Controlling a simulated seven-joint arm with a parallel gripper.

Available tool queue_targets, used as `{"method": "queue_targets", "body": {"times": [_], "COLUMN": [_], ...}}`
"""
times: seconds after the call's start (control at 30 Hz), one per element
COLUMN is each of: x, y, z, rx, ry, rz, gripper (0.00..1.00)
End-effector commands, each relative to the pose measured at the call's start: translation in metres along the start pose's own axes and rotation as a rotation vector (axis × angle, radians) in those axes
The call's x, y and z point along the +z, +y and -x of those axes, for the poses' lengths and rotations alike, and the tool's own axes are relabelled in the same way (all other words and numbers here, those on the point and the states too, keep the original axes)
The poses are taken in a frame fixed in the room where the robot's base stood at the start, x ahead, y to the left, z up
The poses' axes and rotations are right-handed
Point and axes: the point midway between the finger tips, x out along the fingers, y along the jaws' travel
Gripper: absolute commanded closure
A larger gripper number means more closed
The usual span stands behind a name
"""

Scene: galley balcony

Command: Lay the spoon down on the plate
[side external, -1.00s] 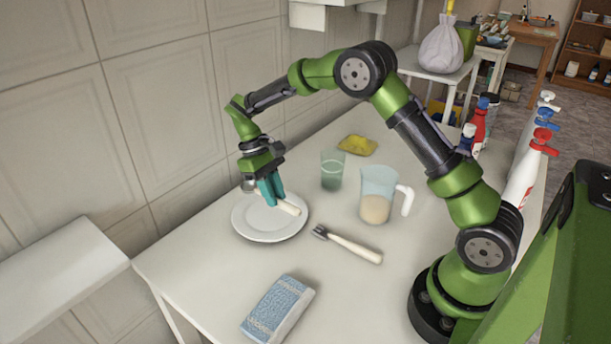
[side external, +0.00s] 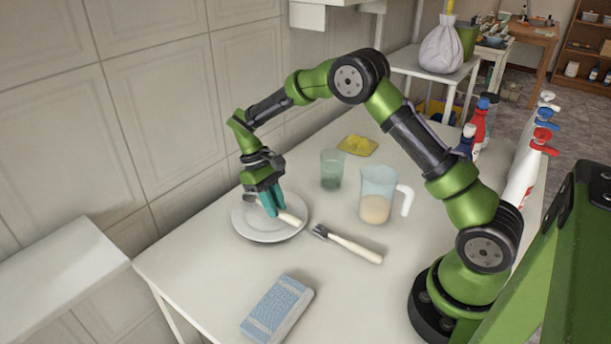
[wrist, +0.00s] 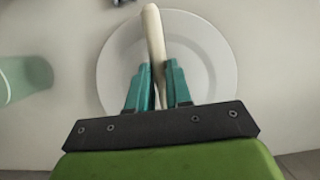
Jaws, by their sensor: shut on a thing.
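The white plate (side external: 262,236) lies on the table near the wall side. My gripper (side external: 270,206) is over the plate, pointing down, with its teal fingers shut on the spoon. The spoon's pale handle (side external: 290,218) sticks out to the right of the fingers over the plate. In the wrist view the handle (wrist: 152,30) runs up from between the fingers (wrist: 158,88) across the plate (wrist: 215,50). The far end of the spoon is mostly hidden by the gripper. I cannot tell whether the spoon touches the plate.
A brush with a pale handle (side external: 352,247) lies just right of the plate. A green glass (side external: 332,170) and a clear jug (side external: 378,190) stand behind it. A blue sponge (side external: 277,308) lies in front, a yellow cloth (side external: 358,145) at the back. The table between plate and sponge is clear.

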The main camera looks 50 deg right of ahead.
Motion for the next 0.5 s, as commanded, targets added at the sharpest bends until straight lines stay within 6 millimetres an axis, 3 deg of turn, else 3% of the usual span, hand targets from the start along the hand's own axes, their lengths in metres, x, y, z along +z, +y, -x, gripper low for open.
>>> {"method": "queue_targets", "body": {"times": [0.27, 0.3, 0.5], "x": [-0.0021, -0.0024, -0.0023], "y": [-0.0001, -0.0001, 0.0000], "z": [-0.0057, -0.0060, -0.0055], "rx": [0.000, 0.000, 0.000], "ry": [-0.001, -0.001, 0.000], "rz": [0.000, 0.000, 0.000], "gripper": [1.00, 0.79, 0.51]}}
